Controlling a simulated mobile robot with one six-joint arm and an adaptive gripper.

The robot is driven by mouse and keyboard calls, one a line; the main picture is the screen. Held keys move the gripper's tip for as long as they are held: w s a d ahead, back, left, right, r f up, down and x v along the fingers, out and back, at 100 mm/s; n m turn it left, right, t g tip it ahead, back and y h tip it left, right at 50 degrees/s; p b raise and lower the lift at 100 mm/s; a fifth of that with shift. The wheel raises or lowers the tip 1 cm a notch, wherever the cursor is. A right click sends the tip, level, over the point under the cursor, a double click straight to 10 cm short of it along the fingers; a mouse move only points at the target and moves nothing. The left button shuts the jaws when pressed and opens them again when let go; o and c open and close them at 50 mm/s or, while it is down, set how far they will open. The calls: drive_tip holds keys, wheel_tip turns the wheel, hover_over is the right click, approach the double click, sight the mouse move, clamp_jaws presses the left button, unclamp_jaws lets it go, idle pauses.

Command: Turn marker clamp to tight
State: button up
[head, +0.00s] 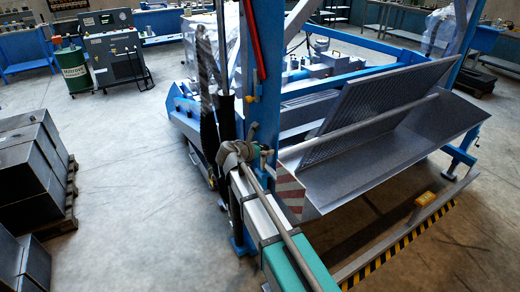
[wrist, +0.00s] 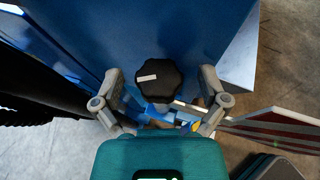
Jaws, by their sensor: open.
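The marker clamp shows in the wrist view as a black lobed knob (wrist: 170,88) with a white mark on its left part, in front of a blue post (wrist: 150,35). My gripper (wrist: 161,76) is open, with one grey finger on the left of the knob and one on the right. Gaps show between the fingers and the knob, and nothing is held. Blue and silver parts below the knob are partly hidden behind the teal gripper body. In the head view my arm reaches to the blue upright (head: 266,110); I cannot make out the knob there.
A red-and-white striped plate (wrist: 280,132) juts out at the right, close to the right finger. Dark hose and rod parts (wrist: 45,65) lie at the left. A large grey sieve tray (head: 400,150) stands right of the upright. Dark blocks (head: 30,165) are stacked far left; floor between is clear.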

drive_tip(key=c, duration=1.1)
drive_tip(key=shift+a, duration=0.25)
drive_tip(key=shift+c, duration=0.2)
drive_tip(key=shift+d+h, duration=0.15)
drive_tip(key=shift+h, duration=0.15)
drive_tip(key=shift+w+m, duration=0.1)
drive_tip(key=shift+m, duration=0.2)
drive_tip(key=shift+w+m+g+h, duration=0.1)
drive_tip(key=shift+m+g+h, duration=1.8)
drive_tip(key=shift+m+g, duration=0.4)
drive_tip(key=shift+m, duration=0.1)
drive_tip(key=shift+d+m+g, duration=0.1)
drive_tip(key=shift+m+g, duration=0.2)
drive_tip(key=shift+s, duration=0.25)
